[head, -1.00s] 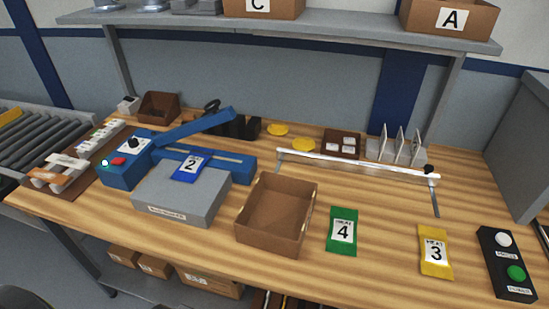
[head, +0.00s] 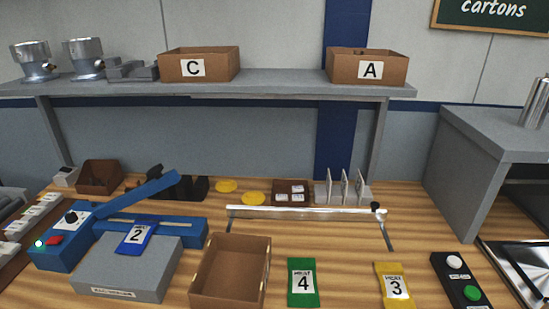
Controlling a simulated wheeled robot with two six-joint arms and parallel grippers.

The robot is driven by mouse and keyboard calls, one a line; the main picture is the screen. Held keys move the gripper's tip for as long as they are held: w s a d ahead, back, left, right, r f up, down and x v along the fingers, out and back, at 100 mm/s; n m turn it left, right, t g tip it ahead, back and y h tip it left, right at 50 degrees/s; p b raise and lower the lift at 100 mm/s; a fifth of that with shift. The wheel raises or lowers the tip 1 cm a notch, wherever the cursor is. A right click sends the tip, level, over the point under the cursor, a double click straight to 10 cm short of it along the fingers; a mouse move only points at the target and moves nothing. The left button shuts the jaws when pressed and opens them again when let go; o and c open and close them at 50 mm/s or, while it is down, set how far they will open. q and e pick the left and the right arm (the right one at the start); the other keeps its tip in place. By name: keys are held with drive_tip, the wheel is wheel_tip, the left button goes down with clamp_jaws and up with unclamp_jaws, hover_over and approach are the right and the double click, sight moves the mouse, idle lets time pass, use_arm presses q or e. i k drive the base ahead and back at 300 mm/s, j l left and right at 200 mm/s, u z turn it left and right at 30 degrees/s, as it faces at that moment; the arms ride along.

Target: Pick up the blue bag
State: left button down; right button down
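The blue bag (head: 126,247) carries a white label with the number 2. It lies at the left of the bench, its upper end at the blue sealing machine (head: 185,229) and its lower part on the grey block (head: 112,275) in front. The machine's long blue arm is raised at an angle above it. Neither of my grippers is in the head view.
An open brown box (head: 229,299) stands right of the grey block. A green bag (head: 302,299) marked 4 and a yellow bag (head: 381,275) marked 3 lie further right. A metal rail (head: 300,214) stands behind them. A button box (head: 453,271) is at the right.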

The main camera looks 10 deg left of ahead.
sight(136, 239)
drive_tip(key=u, duration=1.3)
